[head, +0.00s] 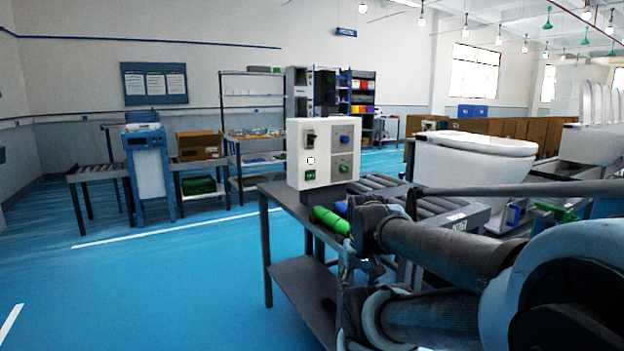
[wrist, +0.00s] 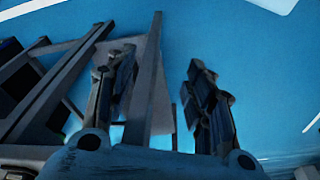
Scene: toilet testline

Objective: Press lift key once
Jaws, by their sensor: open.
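A white control box (head: 323,152) stands on the near end of the dark metal table in the head view. Its left face has a black switch (head: 311,139), a small white button (head: 310,160) and a green key (head: 310,175). Its right face has a blue knob (head: 344,138) and a green knob (head: 345,168). I cannot read which one is the lift key. My gripper (wrist: 160,72) is open and empty in the wrist view, pointing over the table frame and blue floor. In the head view my arm reaches in from the right, below and right of the box.
A green cylinder (head: 331,220) lies below the box on the table, close to my arm. The blue floor (head: 170,290) to the left is clear.

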